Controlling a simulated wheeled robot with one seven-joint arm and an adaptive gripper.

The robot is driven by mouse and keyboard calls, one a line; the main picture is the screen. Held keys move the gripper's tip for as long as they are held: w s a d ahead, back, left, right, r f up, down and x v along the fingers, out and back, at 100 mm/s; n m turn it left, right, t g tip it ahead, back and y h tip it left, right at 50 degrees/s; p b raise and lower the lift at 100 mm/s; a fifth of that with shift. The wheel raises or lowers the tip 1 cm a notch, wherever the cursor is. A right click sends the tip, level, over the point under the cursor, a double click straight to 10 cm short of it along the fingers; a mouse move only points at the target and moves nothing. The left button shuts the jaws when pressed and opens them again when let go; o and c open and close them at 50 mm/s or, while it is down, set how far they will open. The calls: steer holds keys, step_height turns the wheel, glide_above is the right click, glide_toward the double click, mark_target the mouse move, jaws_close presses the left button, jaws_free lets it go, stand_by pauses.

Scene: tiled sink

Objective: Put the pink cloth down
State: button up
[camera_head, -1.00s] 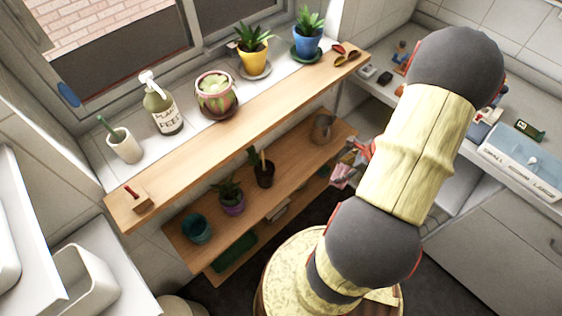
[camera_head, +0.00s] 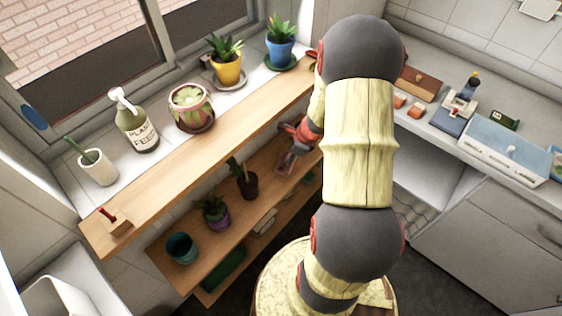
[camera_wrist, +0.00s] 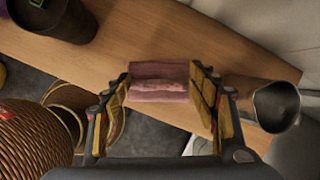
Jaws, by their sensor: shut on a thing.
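The pink cloth (camera_wrist: 160,80) is a folded bundle between the two fingers of my gripper (camera_wrist: 160,92) in the wrist view. The gripper is shut on it. Behind the cloth in that view is the wooden shelf board (camera_wrist: 130,35); I cannot tell whether the cloth touches it. In the head view the cloth (camera_head: 286,164) shows small at the lower shelf (camera_head: 225,232), below my gripper (camera_head: 289,150). My arm hides part of the shelf's right end.
A metal jug (camera_wrist: 275,106) stands close to the right of the gripper. A dark pot (camera_wrist: 55,18) is at upper left, and a wicker basket (camera_wrist: 35,140) at lower left. In the head view, a potted plant (camera_head: 246,184) stands left of the cloth. The upper wooden shelf (camera_head: 215,150) runs above.

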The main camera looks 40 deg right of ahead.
mark_target(282, 160)
steer(key=shift+w+a, duration=0.25)
steer(key=shift+w, duration=0.65)
steer(key=shift+w+f+b, duration=0.1)
steer(key=shift+f+b, duration=1)
steer(key=shift+f, duration=0.65)
steer(key=shift+f, duration=0.15)
steer(key=o, duration=1.4)
steer(key=shift+o, duration=0.8)
steer(key=shift+r, duration=0.2)
